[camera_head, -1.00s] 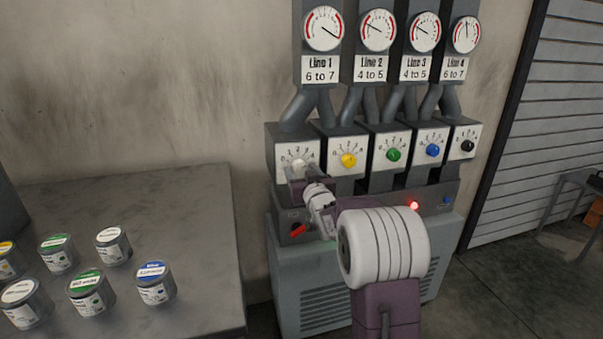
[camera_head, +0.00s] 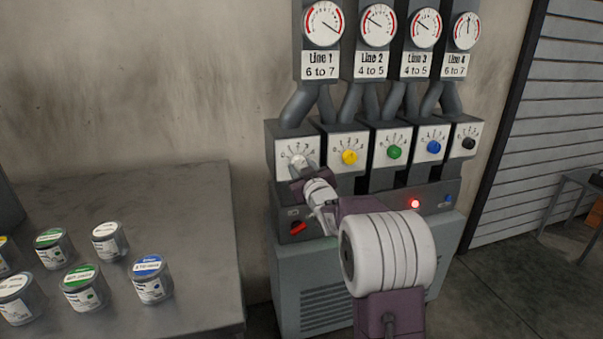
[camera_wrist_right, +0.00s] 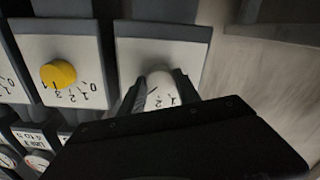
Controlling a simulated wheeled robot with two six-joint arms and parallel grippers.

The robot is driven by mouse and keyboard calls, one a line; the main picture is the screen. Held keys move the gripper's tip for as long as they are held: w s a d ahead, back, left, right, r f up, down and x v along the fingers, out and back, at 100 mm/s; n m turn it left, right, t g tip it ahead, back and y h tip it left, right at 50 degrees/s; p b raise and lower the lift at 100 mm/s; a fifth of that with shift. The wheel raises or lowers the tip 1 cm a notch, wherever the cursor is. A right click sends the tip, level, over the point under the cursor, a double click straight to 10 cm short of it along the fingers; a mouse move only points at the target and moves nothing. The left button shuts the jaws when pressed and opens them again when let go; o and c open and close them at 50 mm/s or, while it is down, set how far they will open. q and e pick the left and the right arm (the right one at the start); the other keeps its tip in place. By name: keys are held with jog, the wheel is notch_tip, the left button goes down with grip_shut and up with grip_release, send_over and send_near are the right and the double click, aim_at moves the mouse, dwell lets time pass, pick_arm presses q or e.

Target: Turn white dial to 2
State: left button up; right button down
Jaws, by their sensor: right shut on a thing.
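The white dial (camera_head: 297,160) is on the leftmost control box, on a white plate with printed numbers. My right gripper (camera_head: 300,170) is at this dial and covers its lower part. In the right wrist view the white dial (camera_wrist_right: 160,80) sits between the dark fingers of my right gripper (camera_wrist_right: 158,92), which is shut on it. Some of the plate's numbers show beside it, but others are hidden by the gripper, so I cannot tell which number the dial points to. My left gripper is not in view.
Yellow (camera_head: 349,157), green (camera_head: 393,152), blue (camera_head: 433,147) and black (camera_head: 468,143) dials stand in a row to the right. Gauges hang above. A red switch (camera_head: 298,227) and a lit red lamp (camera_head: 415,203) are below. Several paint cans stand on the left table (camera_head: 150,200).

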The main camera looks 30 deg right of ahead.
jog(key=n+b, duration=0.3)
jog(key=n, duration=0.1)
jog(key=shift+f, duration=0.15)
jog(key=shift+d+n+b, duration=0.1)
jog(key=shift+n+b, duration=1.1)
jog(key=shift+n, duration=0.9)
jog(key=shift+r, duration=0.2)
jog(key=c, duration=0.9)
grip_release()
